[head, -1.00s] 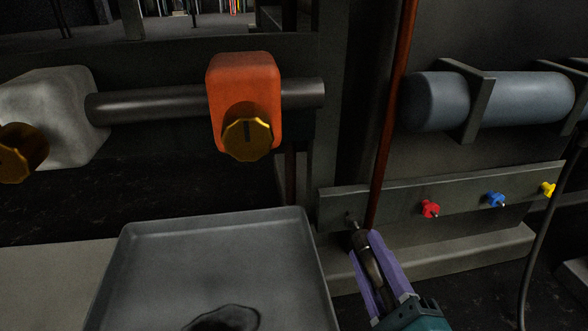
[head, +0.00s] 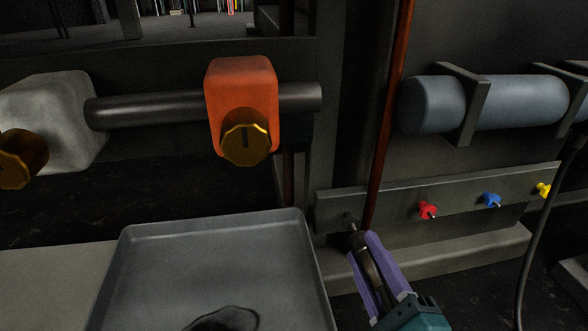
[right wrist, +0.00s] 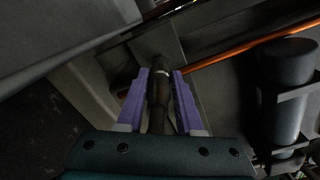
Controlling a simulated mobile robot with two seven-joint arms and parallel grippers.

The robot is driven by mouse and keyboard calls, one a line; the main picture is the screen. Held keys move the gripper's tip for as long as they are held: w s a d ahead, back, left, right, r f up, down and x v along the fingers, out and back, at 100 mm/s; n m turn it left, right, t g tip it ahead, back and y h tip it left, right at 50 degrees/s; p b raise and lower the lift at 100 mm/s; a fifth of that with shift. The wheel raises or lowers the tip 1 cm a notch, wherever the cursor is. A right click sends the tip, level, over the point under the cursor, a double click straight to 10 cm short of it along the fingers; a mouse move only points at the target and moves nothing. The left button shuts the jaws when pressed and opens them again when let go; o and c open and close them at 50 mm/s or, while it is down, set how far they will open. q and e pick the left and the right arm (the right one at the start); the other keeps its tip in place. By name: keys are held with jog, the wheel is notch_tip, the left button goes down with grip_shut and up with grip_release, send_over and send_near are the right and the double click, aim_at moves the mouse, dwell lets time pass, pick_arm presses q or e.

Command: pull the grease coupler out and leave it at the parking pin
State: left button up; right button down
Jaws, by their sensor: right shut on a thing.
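The grease coupler (head: 368,262) is a dark cylinder with a lighter band, held lengthwise between the purple fingers of my right gripper (head: 363,238). The gripper is shut on it. In the right wrist view the coupler (right wrist: 159,85) also lies between the fingers of the gripper (right wrist: 160,74). The coupler's front end points at a short dark pin (head: 349,219) at the left end of a grey rail. The two look very close or in line; I cannot tell whether they touch. I cannot tell whether this is the parking pin. My left gripper is not in view.
The rail (head: 385,208) also bears a red fitting (head: 427,210), a blue one (head: 491,200) and a yellow one (head: 543,190). A copper-coloured rod (head: 390,120) runs down close to the gripper. A grey tray (head: 230,260) stands left. A black cable (head: 533,220) hangs right.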

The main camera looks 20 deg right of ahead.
aim_at(381, 289)
jog(key=shift+b+x, duration=0.3)
jog(key=shift+x, duration=0.5)
dwell(0.4)
jog(key=shift+w+d, duration=0.1)
jog(key=shift+w, duration=0.25)
jog(key=shift+c, duration=2.4)
grip_release()
jog(key=o, duration=0.3)
jog(key=shift+s, duration=0.1)
jog(key=shift+p+v, duration=0.3)
jog(key=shift+v, duration=3.2)
